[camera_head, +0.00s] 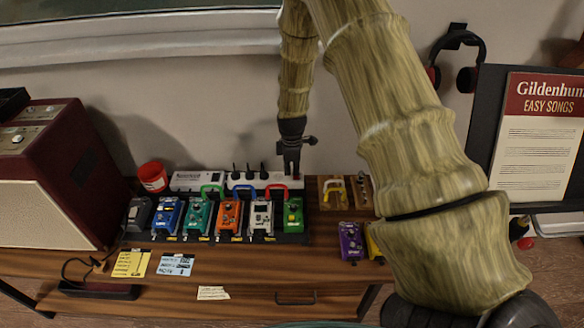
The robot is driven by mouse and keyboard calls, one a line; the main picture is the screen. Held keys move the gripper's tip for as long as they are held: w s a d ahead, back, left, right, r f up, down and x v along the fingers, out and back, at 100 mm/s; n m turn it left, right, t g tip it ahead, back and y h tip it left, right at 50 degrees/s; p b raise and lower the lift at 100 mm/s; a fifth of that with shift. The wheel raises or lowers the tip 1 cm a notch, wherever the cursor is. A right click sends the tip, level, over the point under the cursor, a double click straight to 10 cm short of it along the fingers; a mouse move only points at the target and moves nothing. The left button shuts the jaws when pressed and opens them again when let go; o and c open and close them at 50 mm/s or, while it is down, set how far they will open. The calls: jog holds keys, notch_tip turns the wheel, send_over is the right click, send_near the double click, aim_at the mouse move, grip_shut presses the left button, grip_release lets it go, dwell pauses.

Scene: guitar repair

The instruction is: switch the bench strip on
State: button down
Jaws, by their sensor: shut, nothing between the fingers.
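A long white power strip (222,178) lies along the back of the bench, behind the row of pedals. Several black plugs (249,172) stand in it, and its left end carries a dark label. My gripper (291,172) points down at the right end of the strip, its fingers shut with nothing between them. The fingers hide part of that end, so I cannot make out a switch there or tell whether the tips touch the strip.
Several coloured pedals on a dark board (220,239) stand before the strip, with green, blue and red cable loops. A red cup (152,176) and an amplifier (50,170) are left. A wooden block (336,194) and purple pedal (351,241) are right.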

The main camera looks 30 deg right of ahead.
jog(key=shift+d+f, duration=0.1)
jog(key=shift+s, duration=0.1)
jog(key=shift+s+a+p, duration=0.4)
jog(key=shift+s+a, duration=0.1)
jog(key=shift+s, duration=0.15)
dwell(0.3)
jog(key=shift+r+p, duration=0.45)
jog(key=shift+r, duration=0.1)
jog(key=r+p, duration=0.2)
jog(key=r, duration=0.1)
jog(key=shift+s+a+r+p, duration=0.15)
jog(key=shift+s+r+p, duration=0.05)
jog(key=shift+r+p, duration=0.15)
notch_tip(320, 180, up, 9)
jog(key=s+b, duration=0.1)
jog(key=shift+s+a, duration=0.15)
jog(key=shift+a, duration=0.25)
